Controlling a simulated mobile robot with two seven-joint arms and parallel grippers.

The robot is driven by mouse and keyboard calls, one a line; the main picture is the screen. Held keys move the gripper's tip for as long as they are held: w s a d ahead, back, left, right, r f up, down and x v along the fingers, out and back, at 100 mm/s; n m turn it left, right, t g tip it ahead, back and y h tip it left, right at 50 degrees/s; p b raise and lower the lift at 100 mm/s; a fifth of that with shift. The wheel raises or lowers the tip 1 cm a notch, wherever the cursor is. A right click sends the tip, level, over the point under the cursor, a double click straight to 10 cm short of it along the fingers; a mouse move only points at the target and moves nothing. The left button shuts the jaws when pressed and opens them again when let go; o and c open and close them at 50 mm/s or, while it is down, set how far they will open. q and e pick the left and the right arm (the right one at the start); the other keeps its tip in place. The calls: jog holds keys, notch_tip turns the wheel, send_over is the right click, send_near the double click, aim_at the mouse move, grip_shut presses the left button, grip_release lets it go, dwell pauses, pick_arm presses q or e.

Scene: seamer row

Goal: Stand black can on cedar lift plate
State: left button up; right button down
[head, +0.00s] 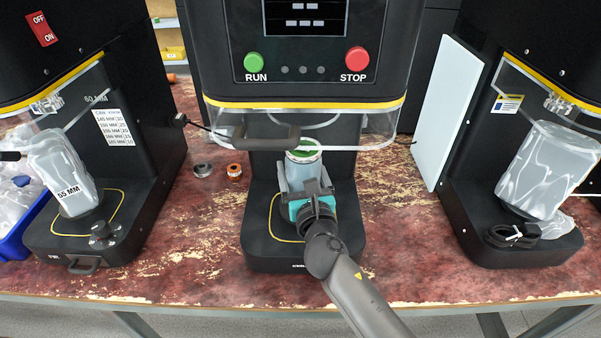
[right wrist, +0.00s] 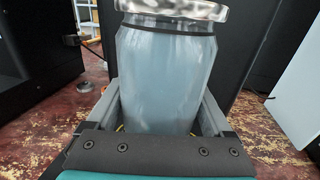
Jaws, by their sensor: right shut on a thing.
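My right gripper (head: 305,190) is shut on a pale blue-grey can (head: 299,172) in front of the middle machine. No black can shows. The can looks upright, with a silver rim and a green top in the head view. In the right wrist view the can (right wrist: 165,75) stands between the two fingers, its silver rim (right wrist: 172,9) at the top edge. It is over the black base (head: 262,245) of the middle machine. The lift plate is hidden behind the can and gripper, so I cannot tell whether the can touches it. My left gripper is not in view.
The middle machine has a RUN button (head: 254,62), a STOP button (head: 357,60), a clear guard (head: 375,130) and a black handle (head: 262,137).

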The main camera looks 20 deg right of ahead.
jog(key=shift+r, duration=0.25)
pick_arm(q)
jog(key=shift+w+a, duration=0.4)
pick_arm(e)
jog(key=shift+f, duration=0.1)
jog(key=shift+c, duration=0.9)
grip_release()
jog(key=shift+f, duration=0.15)
jog(key=shift+o, duration=0.7)
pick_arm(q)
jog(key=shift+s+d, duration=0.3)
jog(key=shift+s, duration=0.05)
pick_arm(e)
jog(key=shift+o, duration=0.2)
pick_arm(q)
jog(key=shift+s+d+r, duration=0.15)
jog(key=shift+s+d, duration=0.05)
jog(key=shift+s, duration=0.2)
pick_arm(e)
jog(key=s+a, duration=0.1)
jog(key=s, duration=1.1)
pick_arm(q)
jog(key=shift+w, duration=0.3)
